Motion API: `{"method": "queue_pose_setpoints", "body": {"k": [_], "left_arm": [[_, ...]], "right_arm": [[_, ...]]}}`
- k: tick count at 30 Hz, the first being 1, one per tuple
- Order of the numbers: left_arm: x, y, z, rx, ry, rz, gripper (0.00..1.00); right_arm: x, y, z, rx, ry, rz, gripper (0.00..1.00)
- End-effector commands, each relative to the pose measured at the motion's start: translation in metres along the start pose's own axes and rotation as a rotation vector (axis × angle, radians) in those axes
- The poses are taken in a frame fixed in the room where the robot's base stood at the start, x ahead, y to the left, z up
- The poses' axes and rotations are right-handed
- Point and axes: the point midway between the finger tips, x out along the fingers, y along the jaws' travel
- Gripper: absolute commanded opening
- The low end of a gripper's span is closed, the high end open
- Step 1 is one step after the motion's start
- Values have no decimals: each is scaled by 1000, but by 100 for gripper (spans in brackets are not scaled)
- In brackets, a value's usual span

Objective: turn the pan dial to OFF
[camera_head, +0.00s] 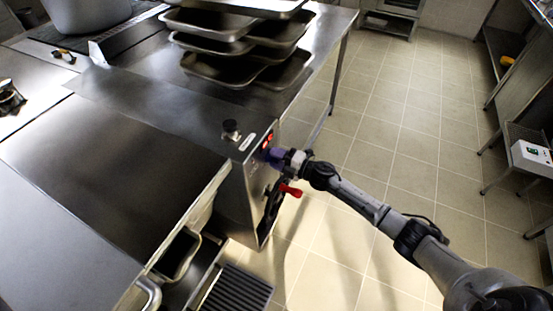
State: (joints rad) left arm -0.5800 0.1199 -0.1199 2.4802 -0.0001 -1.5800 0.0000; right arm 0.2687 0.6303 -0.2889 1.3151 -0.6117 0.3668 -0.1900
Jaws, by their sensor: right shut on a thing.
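My right gripper (276,156) reaches in from the right to the narrow front control panel of the steel pan unit (246,180). It is shut on the pan dial, just below the small red lit display (268,138). The gripper hides the dial, so its pointer and the OFF mark cannot be read. My left gripper is out of view.
Below my right gripper, a dark crank wheel with a red handle (291,190) sticks out from the panel. A black knob (231,127) stands on the unit's top. Stacked steel trays (222,68) stand behind. The tiled floor (400,150) to the right is clear.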

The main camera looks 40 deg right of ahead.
Motion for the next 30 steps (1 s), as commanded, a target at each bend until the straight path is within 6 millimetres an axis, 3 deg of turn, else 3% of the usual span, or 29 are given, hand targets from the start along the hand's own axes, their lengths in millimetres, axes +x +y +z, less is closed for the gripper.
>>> {"method": "queue_pose_setpoints", "body": {"k": [9, 26, 27, 30], "left_arm": [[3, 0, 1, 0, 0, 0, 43], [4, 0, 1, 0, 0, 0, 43], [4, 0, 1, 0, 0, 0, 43], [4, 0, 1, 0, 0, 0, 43]], "right_arm": [[0, 0, 0, -108, 0, 0, 20], [0, 0, 0, -132, 0, 0, 20], [0, 0, 0, -132, 0, 0, 47], [0, 0, 0, -131, 0, 0, 57]]}}
